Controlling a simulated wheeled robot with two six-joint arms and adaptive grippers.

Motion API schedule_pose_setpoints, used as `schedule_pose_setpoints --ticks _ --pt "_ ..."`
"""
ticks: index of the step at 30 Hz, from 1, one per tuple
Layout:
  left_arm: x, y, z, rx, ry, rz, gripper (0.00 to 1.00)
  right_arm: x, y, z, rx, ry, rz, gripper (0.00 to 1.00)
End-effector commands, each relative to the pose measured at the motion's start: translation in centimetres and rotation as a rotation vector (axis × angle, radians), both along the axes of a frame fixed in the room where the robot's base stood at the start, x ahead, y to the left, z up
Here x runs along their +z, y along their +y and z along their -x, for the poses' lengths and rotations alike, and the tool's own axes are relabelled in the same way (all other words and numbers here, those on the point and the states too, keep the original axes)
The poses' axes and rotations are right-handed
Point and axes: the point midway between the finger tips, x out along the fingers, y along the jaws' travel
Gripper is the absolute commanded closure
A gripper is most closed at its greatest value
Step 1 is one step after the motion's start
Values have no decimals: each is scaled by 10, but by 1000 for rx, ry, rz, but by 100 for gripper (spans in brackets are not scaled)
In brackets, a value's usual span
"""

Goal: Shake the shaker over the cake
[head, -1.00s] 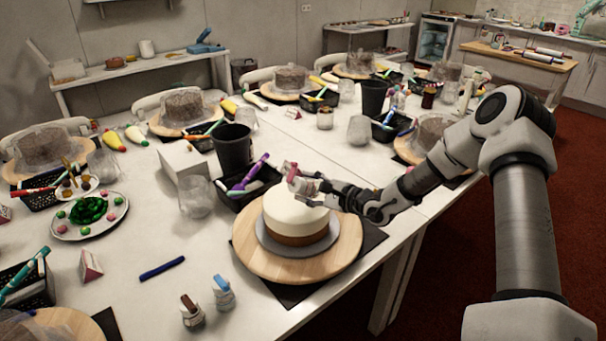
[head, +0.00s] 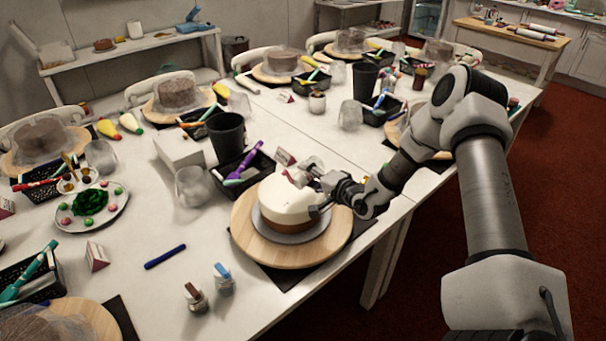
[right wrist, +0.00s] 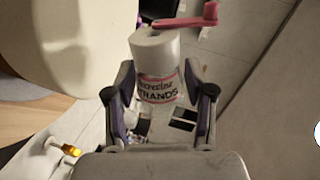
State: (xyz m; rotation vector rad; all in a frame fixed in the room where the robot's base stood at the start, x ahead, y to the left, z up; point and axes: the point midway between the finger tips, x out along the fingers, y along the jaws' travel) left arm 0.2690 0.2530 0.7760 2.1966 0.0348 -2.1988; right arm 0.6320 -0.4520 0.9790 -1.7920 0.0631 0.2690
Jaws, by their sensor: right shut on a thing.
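The cake (head: 287,202), white above and brown below, sits on a grey board on the round wooden turntable (head: 252,248) at the table's near edge. My right gripper (head: 321,191) is at the cake's right side, by its top edge. It is shut on the shaker (head: 311,164), which is held tilted above the cake's far right part. The cake (right wrist: 78,45) fills the upper left there. My left gripper is not in view.
A black basket of tools (head: 245,172) and a dark cup (head: 227,137) stand behind the cake. Two small bottles (head: 222,281) and a blue pen (head: 166,257) lie or stand front left. Other covered cakes line the table. Bare table shows left of the turntable.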

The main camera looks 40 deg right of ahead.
Motion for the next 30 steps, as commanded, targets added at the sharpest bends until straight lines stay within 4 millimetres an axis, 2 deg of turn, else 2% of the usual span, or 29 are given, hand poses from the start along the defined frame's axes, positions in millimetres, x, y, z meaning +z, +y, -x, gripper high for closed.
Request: schedule_pose_setpoints --ticks 1,3,8,14,22,30 --pt "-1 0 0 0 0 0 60 -1 -8 3 -4 5 -53 89" --pt "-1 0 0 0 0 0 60 -3 -10 5 -2 15 -98 89" --pt "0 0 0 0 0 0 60 -3 -12 5 -1 15 -101 89" --pt "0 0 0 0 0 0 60 -4 -26 2 0 15 -98 89" --pt "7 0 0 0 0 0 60 0 -24 2 1 2 -19 89" --pt "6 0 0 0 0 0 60 0 -25 2 0 1 -12 89"
